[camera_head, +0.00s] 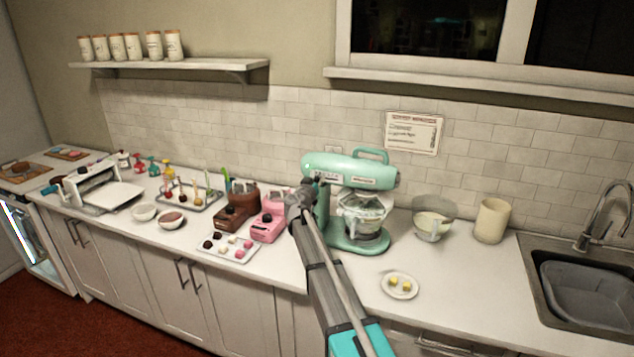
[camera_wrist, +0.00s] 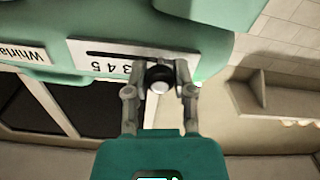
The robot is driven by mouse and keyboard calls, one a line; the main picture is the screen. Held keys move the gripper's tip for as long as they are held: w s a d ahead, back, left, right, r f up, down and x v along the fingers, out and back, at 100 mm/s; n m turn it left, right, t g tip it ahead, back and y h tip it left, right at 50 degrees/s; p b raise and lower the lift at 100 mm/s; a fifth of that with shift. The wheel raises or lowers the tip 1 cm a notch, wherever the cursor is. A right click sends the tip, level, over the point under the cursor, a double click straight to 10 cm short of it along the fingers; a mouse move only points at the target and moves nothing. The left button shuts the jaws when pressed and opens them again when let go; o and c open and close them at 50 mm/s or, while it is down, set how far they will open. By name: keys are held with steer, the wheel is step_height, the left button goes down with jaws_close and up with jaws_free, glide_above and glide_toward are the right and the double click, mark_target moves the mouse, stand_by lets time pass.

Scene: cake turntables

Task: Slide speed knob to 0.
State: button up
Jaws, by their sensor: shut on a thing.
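The mint-green stand mixer (camera_head: 345,163) stands on the counter in the head view. Its pale speed plate (camera_wrist: 105,60) with a dark slot and a few digits shows in the wrist view. The speed knob (camera_wrist: 159,78), black with a pale round end, sits toward the right part of the plate in the wrist view. My gripper (camera_wrist: 160,70) is shut on the knob, one finger on each side. The digits near the knob are hidden by my fingers. In the head view my gripper (camera_head: 312,185) is at the mixer head's left side and hides the knob.
A glass bowl (camera_head: 362,215) sits under the mixer head. A pink machine (camera_head: 270,228) and a brown one (camera_head: 236,215) stand left of my arm. A small plate (camera_head: 399,290) lies right of my arm, with bare counter around it.

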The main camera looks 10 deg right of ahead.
jaws_close()
steer(key=shift+w+a, duration=0.55)
steer(key=shift+a, duration=0.35)
steer(key=o, duration=0.8)
jaws_free()
steer(key=shift+a, duration=0.1)
steer(key=shift+o, duration=0.2)
steer(key=shift+s, duration=0.15)
steer(key=shift+s+a, duration=0.2)
steer(key=shift+s, duration=0.35)
steer(key=v, duration=1)
steer(key=shift+s+a, duration=0.2)
steer(key=shift+a, duration=0.05)
